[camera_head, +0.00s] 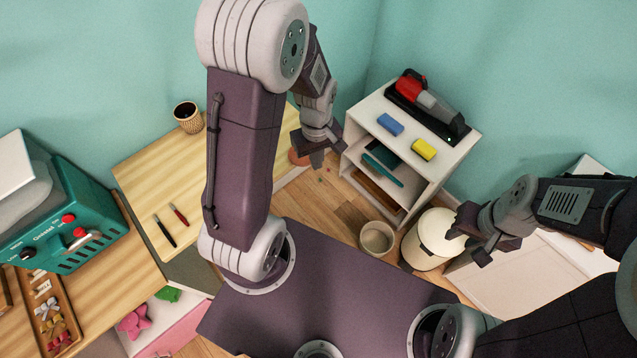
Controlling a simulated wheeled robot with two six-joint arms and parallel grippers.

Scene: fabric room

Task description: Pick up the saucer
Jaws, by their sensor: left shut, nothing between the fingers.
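A reddish-brown, rounded piece, perhaps the saucer (296,157), shows at the right edge of the wooden table, partly hidden behind my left gripper. I cannot make out its full shape. My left gripper (316,160) is shut and empty, pointing down just right of that piece. Whether they touch I cannot tell. My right gripper (470,243) has its fingers apart and is empty, in front of the cream bin at the right.
The wooden table (160,180) holds a woven cup (188,117) and two pens (166,230). A white shelf (455,150) carries a handheld vacuum (428,100), a blue block (390,124) and a yellow block (423,149). A small bin (377,238) and a cream bin (432,240) stand on the floor.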

